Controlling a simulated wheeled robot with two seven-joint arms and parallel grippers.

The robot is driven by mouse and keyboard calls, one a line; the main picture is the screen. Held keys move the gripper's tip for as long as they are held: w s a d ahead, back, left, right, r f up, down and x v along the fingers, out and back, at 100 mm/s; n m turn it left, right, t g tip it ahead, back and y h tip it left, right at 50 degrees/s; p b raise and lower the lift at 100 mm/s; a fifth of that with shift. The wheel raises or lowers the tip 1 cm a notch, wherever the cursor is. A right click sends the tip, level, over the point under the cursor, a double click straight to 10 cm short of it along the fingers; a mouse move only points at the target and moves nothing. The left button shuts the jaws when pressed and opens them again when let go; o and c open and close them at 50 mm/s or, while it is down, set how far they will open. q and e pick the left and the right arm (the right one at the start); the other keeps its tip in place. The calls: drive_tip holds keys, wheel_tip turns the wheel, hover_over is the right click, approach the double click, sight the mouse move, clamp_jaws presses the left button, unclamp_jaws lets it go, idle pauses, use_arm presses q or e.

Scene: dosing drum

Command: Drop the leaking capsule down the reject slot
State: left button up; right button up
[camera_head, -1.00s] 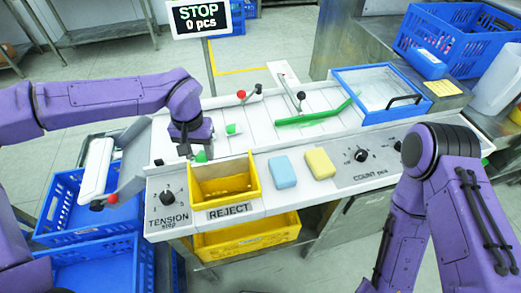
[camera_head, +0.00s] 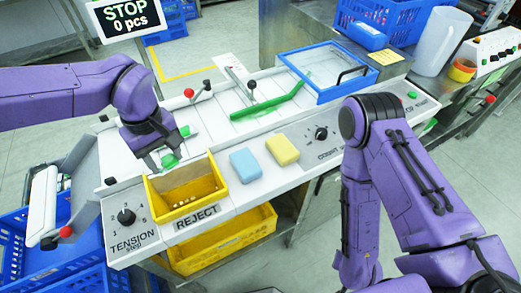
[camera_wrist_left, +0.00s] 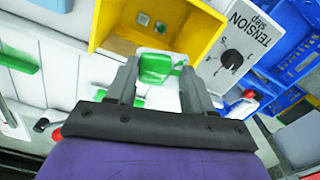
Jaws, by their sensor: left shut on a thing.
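My left gripper (camera_head: 160,152) is shut on a green and white capsule (camera_head: 171,160), just behind the yellow reject bin (camera_head: 150,187) in the head view. In the left wrist view the capsule (camera_wrist_left: 157,68) sits between the two fingers, close to the rim of the yellow reject slot (camera_wrist_left: 104,22). Small pale pieces lie on the slot's floor. The REJECT label (camera_head: 196,217) is on the panel in front of it. I cannot see any leak on the capsule. My right arm shows at the right, but its gripper is out of view.
A blue block (camera_head: 245,164) and a yellow block (camera_head: 283,149) lie right of the slot. The tension knob (camera_head: 126,216) is to its left. A green bar (camera_head: 267,101) lies behind on the white deck. Another small green piece (camera_head: 185,131) is behind the gripper.

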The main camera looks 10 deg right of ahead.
use_arm(q)
drive_tip(key=shift+w+f, duration=0.1)
drive_tip(key=shift+f, duration=0.45)
drive_tip(key=shift+a, duration=0.1)
drive_tip(key=shift+r, duration=0.1)
drive_tip(key=o, duration=1.1)
drive_tip(key=shift+c, duration=0.2)
wheel_tip(320, 180, up, 11)
drive_tip(key=shift+f, duration=0.2)
